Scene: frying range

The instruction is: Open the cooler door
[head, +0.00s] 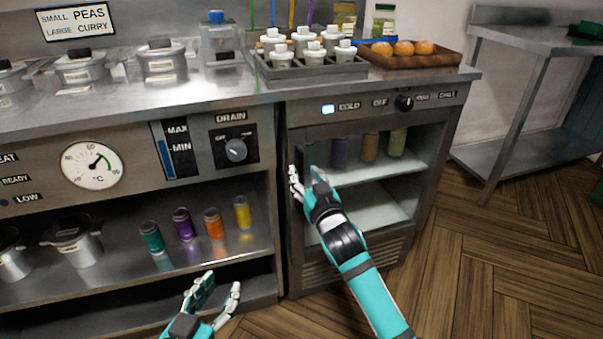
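The cooler (362,112) stands under the right end of the counter. Its glass-fronted door (421,185) looks shut, and bottles show on the shelf inside. A dark upright handle (308,152) is on the door's left side. My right gripper (306,174) is at the lower part of this handle, with one finger to the left and one to the right of it. Its fingers are apart, and I cannot tell if they touch the handle. My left gripper (219,283) is open and empty, low in front of the shelf left of the cooler.
Coloured jars (214,224) and lidded pots (73,238) stand on the shelf to the left. The counter above holds a rack of white-lidded pots (312,68) and a tray of buns (415,61). A steel table (530,40) stands at the right. The wooden floor (500,270) in front is clear.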

